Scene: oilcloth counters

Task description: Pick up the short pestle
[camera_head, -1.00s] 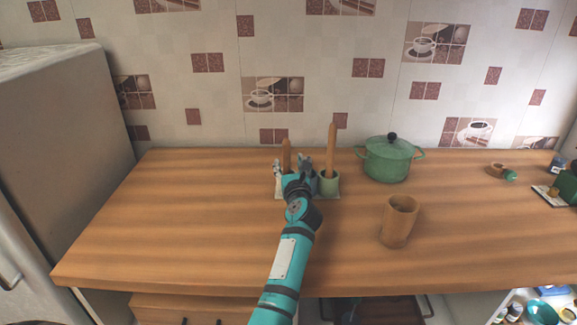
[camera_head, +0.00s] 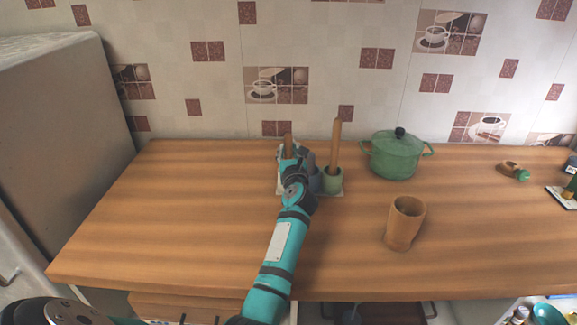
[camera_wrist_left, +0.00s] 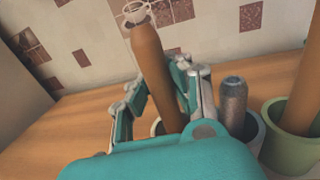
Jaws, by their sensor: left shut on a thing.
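My left gripper (camera_head: 289,155) is shut on the shorter wooden pestle (camera_head: 288,139), with its fingers on both sides of the shaft. In the left wrist view this pestle (camera_wrist_left: 158,72) stands between the fingers, its rounded top above them and its lower end in a cup mostly hidden by the gripper. A stubby grey pestle (camera_wrist_left: 233,108) stands in the middle cup (camera_wrist_left: 254,132). A tall wooden pestle (camera_head: 336,143) stands in a green cup (camera_head: 333,179) on the right. My right gripper is not in view.
A green lidded pot (camera_head: 396,157) and a wooden cup (camera_head: 405,225) stand to the right. The left part of the wooden counter (camera_head: 170,220) is clear. A fridge (camera_head: 60,110) stands at the left.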

